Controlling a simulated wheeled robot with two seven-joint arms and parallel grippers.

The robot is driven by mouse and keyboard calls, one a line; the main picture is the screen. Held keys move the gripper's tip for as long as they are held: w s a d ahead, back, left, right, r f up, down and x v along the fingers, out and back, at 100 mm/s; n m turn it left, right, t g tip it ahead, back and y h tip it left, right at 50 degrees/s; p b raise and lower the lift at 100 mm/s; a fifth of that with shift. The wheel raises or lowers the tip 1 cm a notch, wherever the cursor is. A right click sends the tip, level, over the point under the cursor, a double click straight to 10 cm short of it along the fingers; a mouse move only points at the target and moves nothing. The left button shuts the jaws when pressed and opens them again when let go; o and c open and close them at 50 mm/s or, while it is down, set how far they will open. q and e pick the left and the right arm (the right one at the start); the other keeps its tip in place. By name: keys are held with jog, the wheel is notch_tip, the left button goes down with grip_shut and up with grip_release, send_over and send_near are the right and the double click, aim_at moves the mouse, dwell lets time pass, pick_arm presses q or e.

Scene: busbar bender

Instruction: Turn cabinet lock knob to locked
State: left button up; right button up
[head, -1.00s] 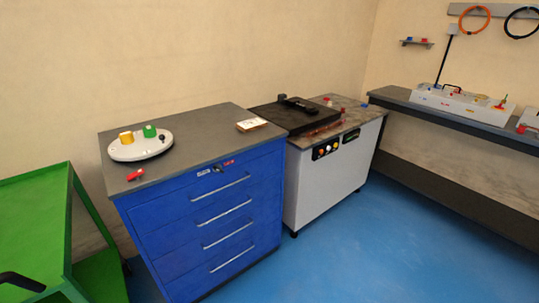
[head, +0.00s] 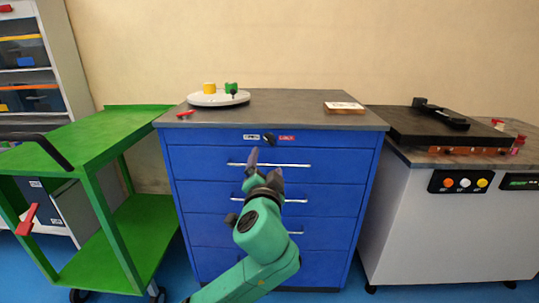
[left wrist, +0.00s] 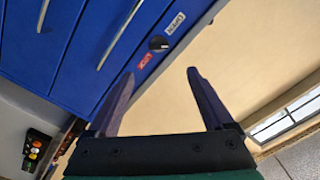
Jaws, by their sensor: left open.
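The blue drawer cabinet (head: 340,165) stands in the middle of the head view. Its small dark lock knob (head: 270,138) sits at the top of the front, between a white OPEN label (head: 251,137) and a red LOCK label (head: 287,138). I cannot tell for sure which way the knob points. The knob also shows in the left wrist view (left wrist: 158,43), beyond the fingertips and roughly between their lines. My left gripper (head: 265,166) is open and empty, in front of the cabinet just below the knob, apart from it. My right gripper is out of view.
A round white plate (head: 218,99) with yellow and green pieces and a red-handled item (head: 185,113) are on the cabinet top. Drawer handles (head: 290,165) stick out below the knob. A green cart (head: 95,137) stands left, a white machine (head: 430,220) right.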

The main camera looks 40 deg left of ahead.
aim_at(270, 141)
pick_arm(q)
jog(key=x, duration=1.3)
jog(key=shift+w+a, duration=0.1)
jog(key=shift+w, duration=0.05)
grip_shut()
